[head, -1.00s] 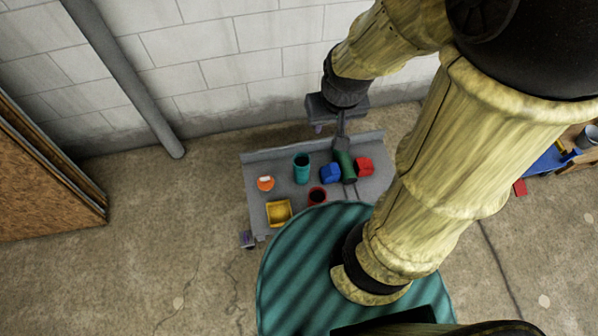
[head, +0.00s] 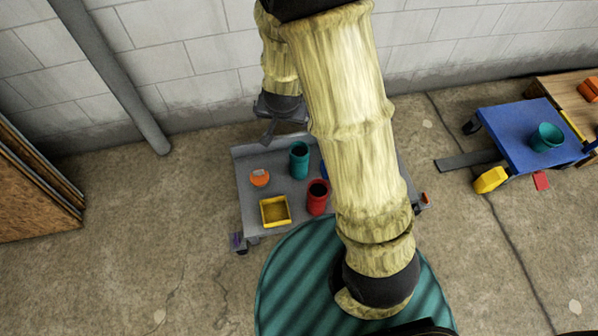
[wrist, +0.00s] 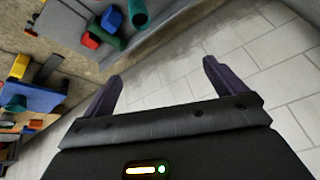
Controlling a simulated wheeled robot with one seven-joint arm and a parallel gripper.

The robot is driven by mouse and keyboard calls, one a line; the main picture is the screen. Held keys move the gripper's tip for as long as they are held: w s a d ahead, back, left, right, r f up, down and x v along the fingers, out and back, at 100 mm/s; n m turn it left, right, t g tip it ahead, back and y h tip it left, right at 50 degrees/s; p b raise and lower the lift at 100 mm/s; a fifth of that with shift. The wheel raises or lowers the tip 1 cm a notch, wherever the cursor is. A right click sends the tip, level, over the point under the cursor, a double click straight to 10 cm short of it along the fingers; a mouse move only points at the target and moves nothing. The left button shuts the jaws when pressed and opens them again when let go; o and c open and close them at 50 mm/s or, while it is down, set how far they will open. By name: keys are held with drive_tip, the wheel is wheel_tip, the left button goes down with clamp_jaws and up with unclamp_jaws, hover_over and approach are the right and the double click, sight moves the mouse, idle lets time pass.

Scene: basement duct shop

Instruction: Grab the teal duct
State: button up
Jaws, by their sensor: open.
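The teal duct (head: 299,160) is a short upright open-topped tube on a grey cart, near its back edge. It appears to be the teal tube at the top of the wrist view (wrist: 138,14), cut by the frame edge. My gripper (head: 268,134) is above the cart's back edge by the wall, left of the teal duct and apart from it. In the wrist view my gripper (wrist: 162,72) has its two dark fingers spread, with only wall between them.
The grey cart (head: 250,188) also holds an orange item (head: 259,178), a yellow bin (head: 275,211) and a red tube (head: 318,197). My arm hides its right side. A blue cart (head: 510,125) at right bears another teal tube (head: 546,137). The block wall (head: 180,65) stands close behind.

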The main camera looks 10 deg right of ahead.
drive_tip(key=w+a+f+m+t+h+b, duration=0.1)
drive_tip(key=w+f+h+b, duration=0.1)
drive_tip(key=f+b, duration=0.65)
drive_tip(key=w+a+f+m+t+h+b, duration=0.1)
drive_tip(key=w+f+h+b, duration=0.2)
drive_tip(key=f, duration=1.1)
drive_tip(key=m+t+h+b, duration=0.2)
drive_tip(key=h+b, duration=0.2)
drive_tip(key=b, duration=1.1)
approach(296, 161)
drive_tip(key=s+a, duration=0.2)
drive_tip(key=shift+d+r+t, duration=0.1)
drive_tip(key=shift+r+t, duration=0.2)
drive_tip(key=shift+r, duration=0.25)
drive_tip(key=b+x, duration=0.2)
drive_tip(key=x, duration=0.2)
drive_tip(key=b+x, duration=0.2)
drive_tip(key=x, duration=0.2)
drive_tip(key=b+x, duration=0.2)
drive_tip(key=x, duration=0.2)
drive_tip(key=shift+s+f, duration=0.15)
drive_tip(key=shift+f, duration=0.1)
